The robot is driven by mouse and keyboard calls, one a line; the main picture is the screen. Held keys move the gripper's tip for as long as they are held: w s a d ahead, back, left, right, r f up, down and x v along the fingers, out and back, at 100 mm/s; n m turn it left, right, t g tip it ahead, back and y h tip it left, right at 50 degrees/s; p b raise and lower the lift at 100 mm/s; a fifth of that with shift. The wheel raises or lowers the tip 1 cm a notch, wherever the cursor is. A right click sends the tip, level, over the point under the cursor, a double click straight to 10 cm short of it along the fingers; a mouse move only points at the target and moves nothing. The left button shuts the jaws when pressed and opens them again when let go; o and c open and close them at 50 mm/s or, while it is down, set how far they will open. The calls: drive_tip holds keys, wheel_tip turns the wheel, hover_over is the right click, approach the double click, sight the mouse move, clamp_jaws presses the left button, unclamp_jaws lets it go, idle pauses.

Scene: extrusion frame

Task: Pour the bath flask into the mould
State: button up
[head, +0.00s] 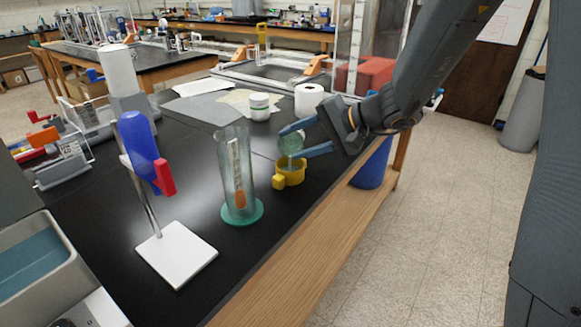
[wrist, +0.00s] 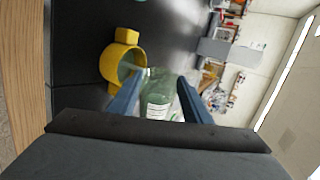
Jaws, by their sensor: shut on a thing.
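My gripper (head: 308,139) is shut on the bath flask (head: 290,143), a clear greenish vessel. The flask is between the two blue fingers, above the yellow mould (head: 289,173), which stands on the black bench near its front edge. The flask looks tilted, with its lower end toward the mould's opening. A pale streak shows between flask and mould; I cannot tell whether it is the neck or liquid. In the wrist view the flask (wrist: 158,92) shows a white label, and the mould (wrist: 110,66) is beside it with something bluish-green at its opening.
A glass cylinder on a green base (head: 242,209) stands left of the mould. A clamp stand with a white base (head: 177,252) is further left. Behind are a white jar (head: 259,107) and a paper roll (head: 308,99). The bench edge is close on the right.

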drive_tip(key=shift+f+t+b, duration=0.25)
drive_tip(key=shift+t+b, duration=0.05)
drive_tip(key=shift+b, duration=0.5)
drive_tip(key=shift+s+a+n+t+b, duration=0.1)
drive_tip(key=shift+s+n+t+b, duration=0.45)
drive_tip(key=shift+b, duration=3.4)
drive_tip(key=p, duration=0.4)
drive_tip(key=shift+w+r+g, duration=0.15)
drive_tip(key=shift+r+g, duration=0.1)
drive_tip(key=shift+r, duration=0.1)
drive_tip(key=m+g+p, duration=0.1)
drive_tip(key=p, duration=0.4)
drive_tip(key=shift+w+p, duration=0.3)
drive_tip(key=shift+f, duration=0.1)
drive_tip(key=p, duration=0.2)
drive_tip(key=shift+w+r+m+p, duration=0.1)
drive_tip(key=shift+r+m+p, duration=0.15)
drive_tip(key=shift+r+p, duration=0.15)
